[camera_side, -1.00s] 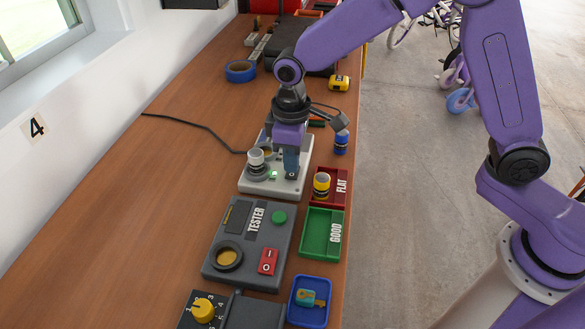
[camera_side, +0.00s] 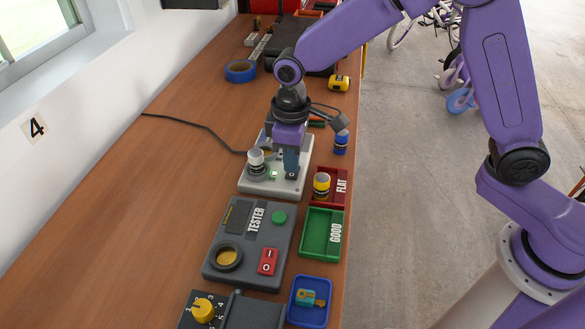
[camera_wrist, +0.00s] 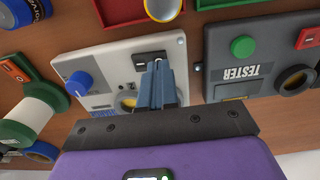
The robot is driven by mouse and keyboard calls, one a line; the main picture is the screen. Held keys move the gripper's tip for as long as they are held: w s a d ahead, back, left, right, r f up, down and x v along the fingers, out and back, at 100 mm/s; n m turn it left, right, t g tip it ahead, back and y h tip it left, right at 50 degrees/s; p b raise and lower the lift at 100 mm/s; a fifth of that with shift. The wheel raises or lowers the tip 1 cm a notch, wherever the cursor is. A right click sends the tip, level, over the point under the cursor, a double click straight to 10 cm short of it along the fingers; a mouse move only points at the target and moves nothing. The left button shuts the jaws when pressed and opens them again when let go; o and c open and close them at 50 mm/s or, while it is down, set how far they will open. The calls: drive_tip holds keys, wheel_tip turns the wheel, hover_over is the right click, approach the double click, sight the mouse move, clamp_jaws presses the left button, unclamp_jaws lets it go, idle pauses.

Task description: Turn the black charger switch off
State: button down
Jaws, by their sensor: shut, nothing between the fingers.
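The charger is a light grey box on the bench, seen in the side view (camera_side: 246,186) and in the wrist view (camera_wrist: 100,62). The black switch (camera_wrist: 151,58) sits on its top face near one edge in the wrist view. My gripper (camera_side: 290,176) is down over the charger, its blue fingers together and empty. In the wrist view the fingertips (camera_wrist: 157,66) are at the switch and cover part of it. I cannot tell whether they touch it. A small green light (camera_side: 273,174) glows on the charger beside a white-topped cell (camera_side: 256,160).
The grey tester (camera_side: 240,270) stands in front of the charger. The red FLAT tray (camera_side: 340,190) holds a yellow cell (camera_side: 321,184); the green GOOD tray (camera_side: 318,240) is empty. A blue cell (camera_side: 341,142) stands to the right. The bench left of the charger is mostly clear, with a cable.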

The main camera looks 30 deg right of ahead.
sight(291, 175)
drive_tip(key=shift+f, duration=0.9)
idle(0.4)
drive_tip(key=shift+r, duration=3.55)
drive_tip(key=shift+s+d, duration=0.1)
drive_tip(key=shift+s, duration=0.05)
drive_tip(key=s+d+n, duration=0.1)
drive_tip(key=s+d, duration=0.8)
drive_tip(key=s, duration=0.4)
drive_tip(key=s+d+r+n, duration=0.1)
drive_tip(key=s+d+n, duration=0.1)
drive_tip(key=s+d, duration=0.8)
drive_tip(key=s, duration=0.2)
drive_tip(key=shift+s+n, duration=0.3)
drive_tip(key=shift+s, duration=0.1)
